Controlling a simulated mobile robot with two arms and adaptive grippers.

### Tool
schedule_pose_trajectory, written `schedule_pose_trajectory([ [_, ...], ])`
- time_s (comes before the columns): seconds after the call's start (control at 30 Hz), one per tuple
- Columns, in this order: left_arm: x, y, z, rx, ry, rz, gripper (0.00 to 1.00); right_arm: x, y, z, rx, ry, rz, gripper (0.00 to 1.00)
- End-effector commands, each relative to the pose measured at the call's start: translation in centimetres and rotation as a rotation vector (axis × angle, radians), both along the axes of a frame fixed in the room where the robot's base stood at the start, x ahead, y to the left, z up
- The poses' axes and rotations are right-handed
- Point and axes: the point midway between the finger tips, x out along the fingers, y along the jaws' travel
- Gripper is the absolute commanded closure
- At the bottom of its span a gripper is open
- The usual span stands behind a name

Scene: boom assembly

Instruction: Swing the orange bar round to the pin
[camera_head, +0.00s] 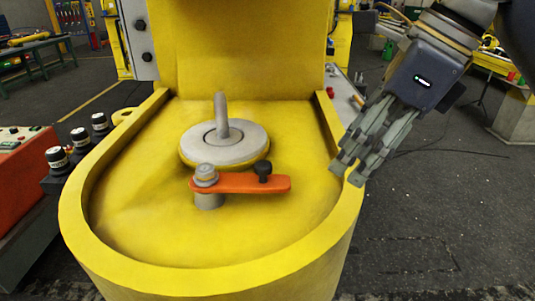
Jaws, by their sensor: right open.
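The orange bar (235,184) lies level above the floor of the yellow housing. Its left end is held under a grey bolt (206,173) on a short post, and its free end points right. A black knob (263,169) stands on the bar near that free end. The grey upright pin (222,114) rises from a round grey disc (225,141) behind the bar. My right gripper (350,174) is open and empty over the housing's right rim, to the right of the bar and apart from it. My left gripper is not in view.
The yellow housing's raised rim (82,219) curves around the bar and disc, and a tall yellow wall (240,45) closes the back. An orange box (20,165) and several black knobs stand at left.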

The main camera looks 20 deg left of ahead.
Motion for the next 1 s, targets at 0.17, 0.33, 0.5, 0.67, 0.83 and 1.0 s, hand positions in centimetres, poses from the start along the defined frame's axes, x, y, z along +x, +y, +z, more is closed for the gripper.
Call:
schedule_pose_trajectory([
  [0.17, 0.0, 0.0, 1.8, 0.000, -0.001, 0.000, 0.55, 0.2, 3.3, 0.4, 0.001, 0.005, 0.007, 0.57],
  [0.33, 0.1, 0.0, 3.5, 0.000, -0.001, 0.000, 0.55, 0.6, 7.1, 0.5, 0.001, 0.004, 0.007, 0.57],
  [0.5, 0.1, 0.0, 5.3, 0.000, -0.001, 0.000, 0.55, 1.0, 10.8, 0.5, 0.003, 0.006, 0.007, 0.57],
  [0.67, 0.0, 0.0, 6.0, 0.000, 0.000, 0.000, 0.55, 1.2, 12.1, -2.1, 0.003, 0.007, 0.005, 0.57],
  [0.83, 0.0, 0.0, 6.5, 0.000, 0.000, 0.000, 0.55, 1.3, 12.8, -3.9, 0.005, 0.006, 0.005, 0.57],
  [1.0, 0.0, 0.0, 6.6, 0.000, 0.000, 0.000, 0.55, 1.3, 13.1, -4.6, 0.004, 0.003, 0.005, 0.57],
])
